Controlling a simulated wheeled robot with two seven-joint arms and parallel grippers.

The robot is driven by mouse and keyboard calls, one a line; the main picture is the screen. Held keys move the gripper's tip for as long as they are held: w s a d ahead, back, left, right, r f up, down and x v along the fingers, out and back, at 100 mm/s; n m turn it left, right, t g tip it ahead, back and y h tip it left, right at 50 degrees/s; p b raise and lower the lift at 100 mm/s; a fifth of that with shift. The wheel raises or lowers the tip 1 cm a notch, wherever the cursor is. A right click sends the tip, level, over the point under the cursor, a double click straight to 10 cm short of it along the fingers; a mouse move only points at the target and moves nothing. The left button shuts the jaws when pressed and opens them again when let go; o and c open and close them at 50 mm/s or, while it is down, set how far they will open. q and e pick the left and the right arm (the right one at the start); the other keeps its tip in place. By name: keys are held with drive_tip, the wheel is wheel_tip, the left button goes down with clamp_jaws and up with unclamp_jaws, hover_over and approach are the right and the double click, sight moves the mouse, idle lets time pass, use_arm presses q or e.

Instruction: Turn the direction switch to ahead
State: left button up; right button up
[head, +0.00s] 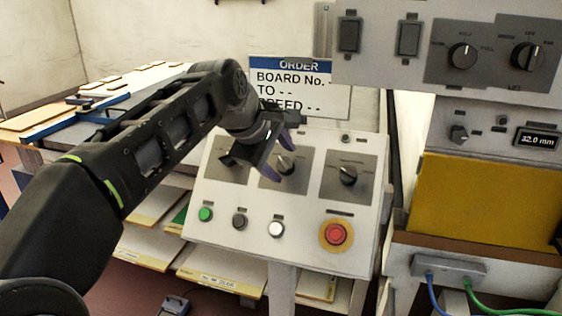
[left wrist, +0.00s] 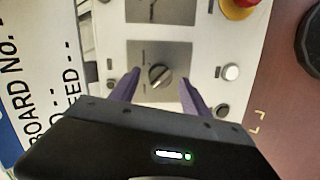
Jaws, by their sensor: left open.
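A sloped grey control panel (head: 300,240) stands in the middle of the head view, with a row of three rotary knobs on dark plates. My left gripper (head: 278,160) is over the middle knob (head: 285,165), its purple fingers open. In the left wrist view this knob (left wrist: 159,75) lies between and beyond the two spread fingertips (left wrist: 158,78), and no contact shows. The labels are too small to read, so I cannot tell which knob is the direction switch. My right gripper is not in view.
Below the knobs are a green button (head: 205,214), a black button (head: 239,221), a white button (head: 276,229) and a red stop button (head: 336,234). An order sign (head: 300,85) stands behind the panel. A yellow panel (head: 485,203) is at right.

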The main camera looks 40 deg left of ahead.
use_arm(q)
drive_tip(key=shift+w+f, duration=0.3)
drive_tip(key=shift+f, duration=0.1)
drive_tip(key=shift+c, duration=0.2)
clamp_jaws()
